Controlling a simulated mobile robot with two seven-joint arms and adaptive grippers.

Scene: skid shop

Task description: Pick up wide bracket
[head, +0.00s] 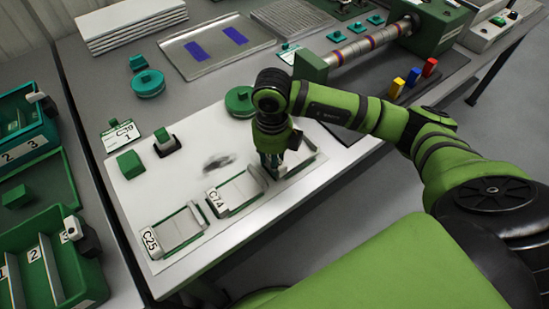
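My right gripper (272,160) points down over the front right part of the white board (150,195). It is at the rightmost of a row of three grey brackets, and partly hides that bracket (304,152). I cannot tell whether its fingers are open or shut, or whether they touch the bracket. A second bracket (238,190) lies beside the label C74, and a third bracket (178,228) lies beside the label C25. I cannot tell which one is the wide bracket. My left gripper is not in view.
Green bins (58,270) stand at the left. A metal tray (212,48) and a striped shaft (368,46) lie behind. The table's front edge is close to the brackets.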

